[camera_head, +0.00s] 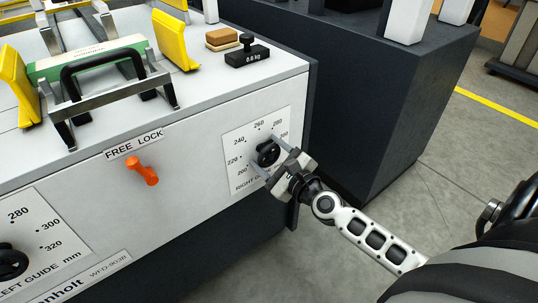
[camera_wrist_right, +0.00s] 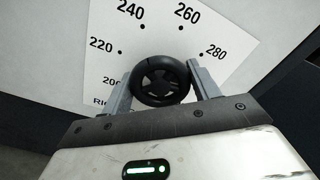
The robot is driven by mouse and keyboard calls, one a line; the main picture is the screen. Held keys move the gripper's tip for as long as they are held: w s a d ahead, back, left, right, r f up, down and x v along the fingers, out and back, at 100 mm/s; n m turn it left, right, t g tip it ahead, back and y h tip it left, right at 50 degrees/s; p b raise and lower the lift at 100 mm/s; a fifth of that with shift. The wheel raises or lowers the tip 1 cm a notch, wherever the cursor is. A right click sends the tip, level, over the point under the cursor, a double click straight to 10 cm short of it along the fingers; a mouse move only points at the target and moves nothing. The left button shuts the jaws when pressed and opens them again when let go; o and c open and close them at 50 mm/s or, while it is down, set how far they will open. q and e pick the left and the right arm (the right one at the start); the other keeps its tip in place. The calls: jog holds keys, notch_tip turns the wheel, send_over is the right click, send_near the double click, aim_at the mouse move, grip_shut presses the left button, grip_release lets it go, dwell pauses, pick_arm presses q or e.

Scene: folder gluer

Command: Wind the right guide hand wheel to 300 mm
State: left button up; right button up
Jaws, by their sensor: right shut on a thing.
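The right guide hand wheel (camera_head: 268,153) is a small black spoked wheel on a white dial plate (camera_head: 236,155) at the right end of the machine's front. My right gripper (camera_head: 271,157) is shut on the wheel; in the right wrist view its two grey fingers stand on either side of the wheel (camera_wrist_right: 160,80). The dial plate (camera_wrist_right: 150,40) shows numbers from 200 to 280 around the wheel in that view; the 300 mark is hidden there. No pointer reading can be made out. My left gripper is not in view.
An orange lever (camera_head: 144,172) sits under the FREE LOCK label. The left guide wheel (camera_head: 10,263) is at lower left. A dark cabinet (camera_head: 370,90) rises to the right.

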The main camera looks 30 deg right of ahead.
jog(key=o, duration=1)
jog(key=shift+c, duration=0.2)
jog(key=shift+s+f, duration=0.1)
jog(key=shift+s, duration=0.2)
pick_arm(q)
jog(key=b, duration=0.1)
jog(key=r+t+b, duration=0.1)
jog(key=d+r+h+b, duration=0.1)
jog(key=b, duration=0.1)
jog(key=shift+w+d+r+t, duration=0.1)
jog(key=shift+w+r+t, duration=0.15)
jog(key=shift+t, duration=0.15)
pick_arm(e)
jog(key=s+d, duration=0.1)
jog(key=s, duration=1.4)
jog(key=shift+s+d, duration=0.15)
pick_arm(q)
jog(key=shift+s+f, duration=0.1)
